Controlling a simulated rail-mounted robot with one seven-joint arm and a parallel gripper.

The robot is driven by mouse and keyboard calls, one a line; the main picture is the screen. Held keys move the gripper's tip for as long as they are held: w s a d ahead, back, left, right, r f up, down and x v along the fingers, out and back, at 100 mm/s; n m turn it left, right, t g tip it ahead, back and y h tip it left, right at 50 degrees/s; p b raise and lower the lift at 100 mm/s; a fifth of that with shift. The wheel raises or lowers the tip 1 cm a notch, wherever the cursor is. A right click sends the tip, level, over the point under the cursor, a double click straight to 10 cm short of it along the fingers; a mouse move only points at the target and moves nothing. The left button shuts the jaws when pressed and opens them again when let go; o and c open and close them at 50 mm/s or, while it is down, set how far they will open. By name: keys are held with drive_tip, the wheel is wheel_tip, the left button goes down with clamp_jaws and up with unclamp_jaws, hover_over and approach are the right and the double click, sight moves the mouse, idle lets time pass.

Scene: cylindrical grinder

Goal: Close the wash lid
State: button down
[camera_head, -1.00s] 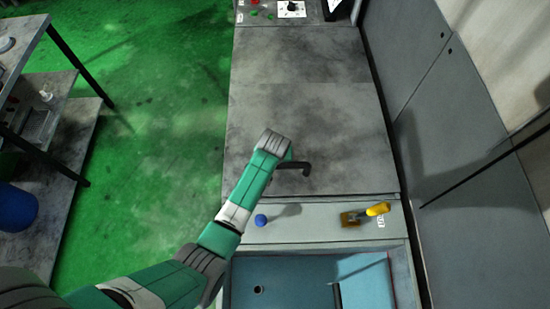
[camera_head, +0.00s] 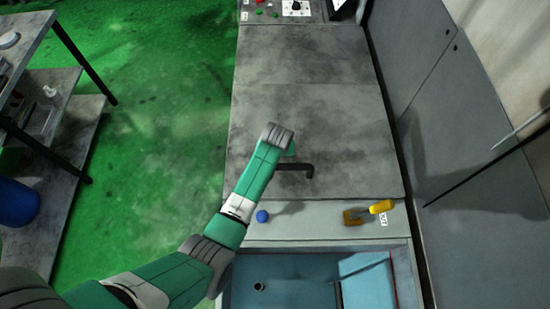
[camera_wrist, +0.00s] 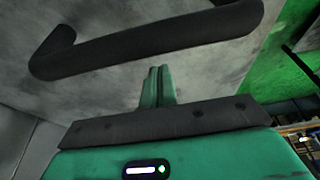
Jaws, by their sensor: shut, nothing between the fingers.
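The wash lid (camera_head: 310,130) is a grey, stained panel that lies flat over the machine in the head view. Its black bar handle (camera_head: 295,167) sits near the front edge. In the wrist view the handle (camera_wrist: 150,42) crosses the top of the picture, beyond my fingertips. My gripper (camera_wrist: 158,70) is shut and empty, with its two green fingers together just below the handle in that picture. I cannot tell whether they touch it. In the head view my wrist hides the gripper, at the handle's left end.
A blue knob (camera_head: 262,216) and a yellow-handled tool (camera_head: 380,207) are on the ledge in front of the lid. A blue basin (camera_head: 295,288) is open below them. A grey wall (camera_head: 440,130) stands at right, a shelf rack (camera_head: 60,140) at left.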

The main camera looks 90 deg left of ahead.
drive_tip(key=a+p+v, duration=0.1)
drive_tip(key=v, duration=0.8)
drive_tip(key=shift+r, duration=0.5)
drive_tip(key=shift+d, duration=0.1)
drive_tip(key=w+d+r+m+t+y+p, duration=0.1)
drive_tip(key=w+d+r+m+t+y, duration=0.2)
drive_tip(key=w+r, duration=1.05)
drive_tip(key=w+d+r+m+t+y+p, duration=0.15)
drive_tip(key=w+d+r+m+t, duration=0.35)
drive_tip(key=w+r, duration=0.8)
drive_tip(key=w+d+r+m+t, duration=0.2)
drive_tip(key=w+d+r+t, duration=0.15)
drive_tip(key=d+r, duration=0.45)
drive_tip(key=w+d+r+m+t, duration=0.15)
drive_tip(key=d+r+t, duration=0.25)
drive_tip(key=d+r, duration=0.45)
drive_tip(key=s+d+r+m+t+h+p, duration=0.1)
drive_tip(key=s+d+r+m+t+h, duration=0.2)
drive_tip(key=d+r, duration=0.7)
drive_tip(key=s+d+r+m+t+h+p, duration=0.1)
drive_tip(key=s+d+r+m+t+h, duration=0.2)
drive_tip(key=d+r, duration=0.8)
wheel_tip(320, 180, up, 3)
drive_tip(key=s+t+h, duration=0.1)
drive_tip(key=s+t, duration=0.1)
drive_tip(key=t, duration=0.1)
drive_tip(key=shift+s+d+h, duration=0.15)
drive_tip(key=shift+s+h, duration=0.05)
drive_tip(key=shift+h, duration=0.15)
